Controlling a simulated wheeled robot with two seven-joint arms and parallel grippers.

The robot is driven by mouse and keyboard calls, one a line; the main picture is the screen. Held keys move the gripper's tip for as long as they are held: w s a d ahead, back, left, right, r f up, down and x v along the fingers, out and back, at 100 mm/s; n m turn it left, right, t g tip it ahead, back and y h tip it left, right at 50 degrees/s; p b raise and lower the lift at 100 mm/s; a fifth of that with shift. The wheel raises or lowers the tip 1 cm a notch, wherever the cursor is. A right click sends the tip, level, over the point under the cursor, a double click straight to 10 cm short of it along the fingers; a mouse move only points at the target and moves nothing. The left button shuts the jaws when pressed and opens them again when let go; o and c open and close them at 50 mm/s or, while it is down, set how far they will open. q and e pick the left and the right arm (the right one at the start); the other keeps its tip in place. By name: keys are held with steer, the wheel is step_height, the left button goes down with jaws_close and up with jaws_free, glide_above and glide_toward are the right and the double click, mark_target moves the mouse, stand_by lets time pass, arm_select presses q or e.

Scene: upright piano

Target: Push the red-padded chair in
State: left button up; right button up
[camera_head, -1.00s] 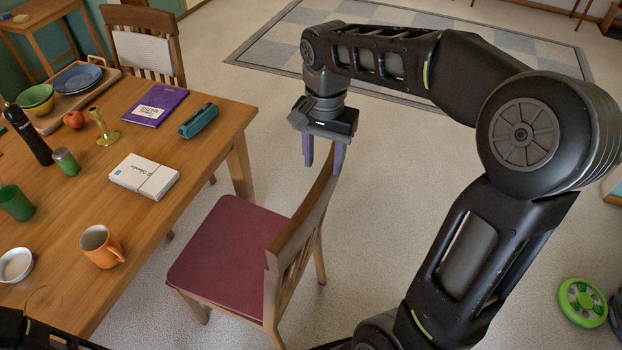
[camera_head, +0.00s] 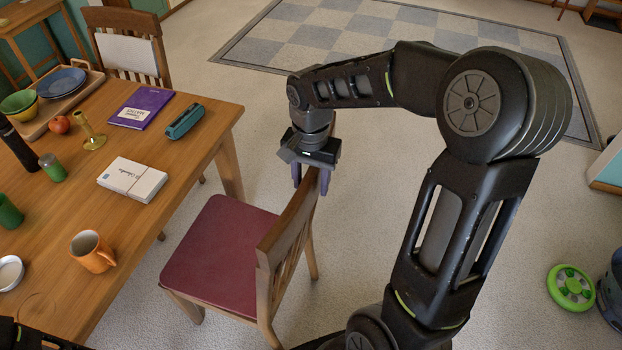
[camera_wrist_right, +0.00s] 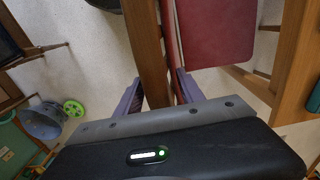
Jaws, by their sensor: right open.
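The red-padded chair (camera_head: 222,255) stands beside the wooden table (camera_head: 140,222), its seat toward the table and its wooden back toward my right arm. My right gripper (camera_head: 311,180) is open at the far upper corner of the chair back, with one purple finger on each side of the back's top. In the right wrist view the chair's back rail (camera_wrist_right: 150,60) runs between the two fingers (camera_wrist_right: 158,92), and the red seat (camera_wrist_right: 215,30) lies beyond it. Whether the fingers touch the wood I cannot tell. My left gripper is not visible; only a dark part of my body shows at the bottom left.
The table holds an orange mug (camera_head: 92,251), a white box (camera_head: 132,179), a purple book (camera_head: 141,108) and a teal case (camera_head: 185,121). A second chair (camera_head: 130,45) stands at the table's far side. A green round object (camera_head: 571,288) lies on the floor at right.

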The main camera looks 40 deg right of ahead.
steer(key=shift+c, duration=0.2)
jaws_close()
stand_by(0.3)
stand_by(1.0)
